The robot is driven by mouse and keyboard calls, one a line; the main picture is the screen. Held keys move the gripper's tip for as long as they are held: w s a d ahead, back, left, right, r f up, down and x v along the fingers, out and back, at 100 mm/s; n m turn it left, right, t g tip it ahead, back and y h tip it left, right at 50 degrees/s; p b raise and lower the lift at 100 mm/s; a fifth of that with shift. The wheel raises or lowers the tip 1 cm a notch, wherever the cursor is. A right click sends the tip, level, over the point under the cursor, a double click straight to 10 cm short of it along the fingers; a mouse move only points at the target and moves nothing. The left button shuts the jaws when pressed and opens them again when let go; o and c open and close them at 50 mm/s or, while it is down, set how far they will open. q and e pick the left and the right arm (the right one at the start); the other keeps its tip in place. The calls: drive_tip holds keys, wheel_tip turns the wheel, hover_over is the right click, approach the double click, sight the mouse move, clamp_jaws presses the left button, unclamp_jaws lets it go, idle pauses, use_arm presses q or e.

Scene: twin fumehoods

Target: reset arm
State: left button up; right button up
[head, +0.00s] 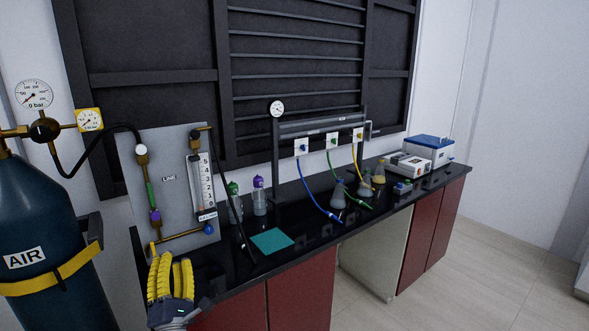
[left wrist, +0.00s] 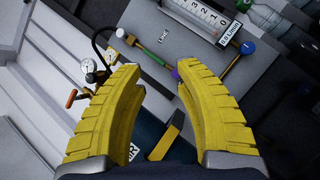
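My left gripper (head: 172,278) has yellow ribbed fingers and shows at the lower left of the head view, in front of the bench's left end. In the left wrist view its two fingers (left wrist: 158,78) stand apart with nothing between the tips. Beyond them are the grey flow panel (left wrist: 180,45) and its pipe with a purple fitting. My right gripper is in neither view.
A dark air cylinder (head: 40,240) with a yellow strap stands at the left. The flow panel (head: 170,185) is close behind my left gripper. The black bench (head: 300,232) carries a teal mat (head: 272,241), bottles (head: 259,198), flasks (head: 338,195) and a blue-lidded box (head: 430,148). Floor is clear at right.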

use_arm(q)
drive_tip(key=s+d+f+m+g+h, duration=0.1)
drive_tip(key=s+d+f+m+h, duration=0.2)
drive_tip(key=d+m+h, duration=0.5)
drive_tip(key=s+d+f+m+g+h, duration=0.1)
drive_tip(key=s+d+f+m+h, duration=0.35)
drive_tip(key=m, duration=0.75)
drive_tip(key=s+d+f+m+g, duration=0.3)
drive_tip(key=s+f+m+g, duration=0.25)
drive_tip(key=f+m, duration=0.35)
drive_tip(key=s+a+f+m+g+y, duration=0.3)
drive_tip(key=s+a+f+g+y, duration=0.15)
drive_tip(key=s+f, duration=0.45)
drive_tip(key=s+a+f+m+g+y, duration=0.3)
drive_tip(key=s+a+y, duration=0.3)
drive_tip(key=s+a, duration=0.45)
drive_tip(key=s+d+f+g+h, duration=0.1)
drive_tip(key=d+f+g+h, duration=0.15)
drive_tip(key=f, duration=1.35)
drive_tip(key=s+d+f+g+h, duration=0.1)
drive_tip(key=s+d+f, duration=0.15)
drive_tip(key=f, duration=1.45)
drive_tip(key=s+f+n+g+h, duration=0.1)
drive_tip(key=s+f+n+g, duration=0.1)
drive_tip(key=s+f, duration=1.6)
drive_tip(key=shift+s+f+n+g, duration=0.35)
drive_tip(key=shift+s+n, duration=0.25)
drive_tip(key=shift+s, duration=0.55)
